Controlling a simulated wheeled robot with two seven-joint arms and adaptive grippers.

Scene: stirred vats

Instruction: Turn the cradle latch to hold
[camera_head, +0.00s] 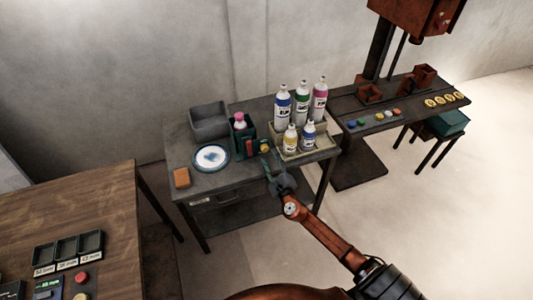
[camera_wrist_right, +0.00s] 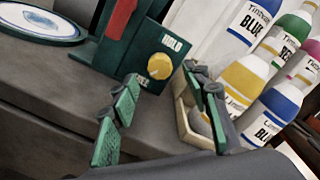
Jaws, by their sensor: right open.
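The dark green cradle (camera_head: 240,137) stands on the grey table and holds a bottle with a pink cap (camera_head: 240,120). Its front panel (camera_wrist_right: 135,62) carries a round yellow latch knob (camera_wrist_right: 160,66), a word like HOLD at its upper right and a partly hidden word, seemingly FREE, at its lower left. I cannot tell which way the knob points. A red part (camera_wrist_right: 120,18) is left of the knob. My right gripper (camera_wrist_right: 160,112) is open and empty, its green-padded fingers apart and short of the knob. In the head view it (camera_head: 273,168) is at the table's front edge. My left gripper is out of view.
A cream tray (camera_head: 302,153) with several labelled bottles stands close right of the cradle. A white-and-blue plate (camera_head: 211,157), a grey bin (camera_head: 208,121) and an orange block (camera_head: 182,178) are to the left. Open floor lies in front of the table.

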